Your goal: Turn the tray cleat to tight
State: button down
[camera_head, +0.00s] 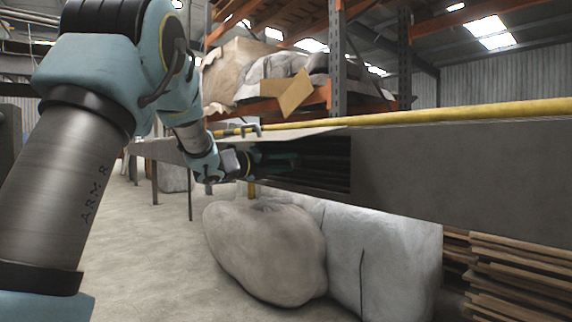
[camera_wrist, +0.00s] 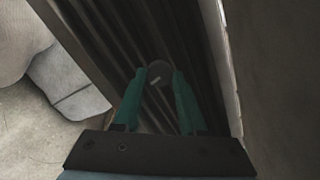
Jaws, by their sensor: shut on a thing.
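The tray cleat (camera_wrist: 159,73) shows in the wrist view as a small, dark round knob with a short pale mark on its face. It sits on a dark ribbed tray surface (camera_wrist: 122,40). My gripper (camera_wrist: 159,76) has its two teal fingers shut on either side of the cleat. In the head view, my gripper (camera_head: 285,161) reaches into the dark slatted opening of the long grey bench. The cleat cannot be made out there, hidden by the fingers and shadow.
A yellow rail (camera_head: 440,116) runs along the top of the grey side panel (camera_head: 460,165). Below stand a large pale sack (camera_head: 265,255), a pale block (camera_head: 385,260) and stacked boards (camera_head: 520,275). Open floor lies at lower left.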

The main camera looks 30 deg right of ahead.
jog(key=shift+c, duration=2.3)
grip_release()
jog(key=shift+a, duration=0.1)
jog(key=shift+a+p, duration=0.3)
jog(key=shift+a, duration=0.05)
jog(key=s+a+p, duration=0.2)
jog(key=a+p, duration=0.1)
jog(key=a, duration=0.6)
jog(key=shift+a+p, duration=0.35)
jog(key=shift+a, duration=0.05)
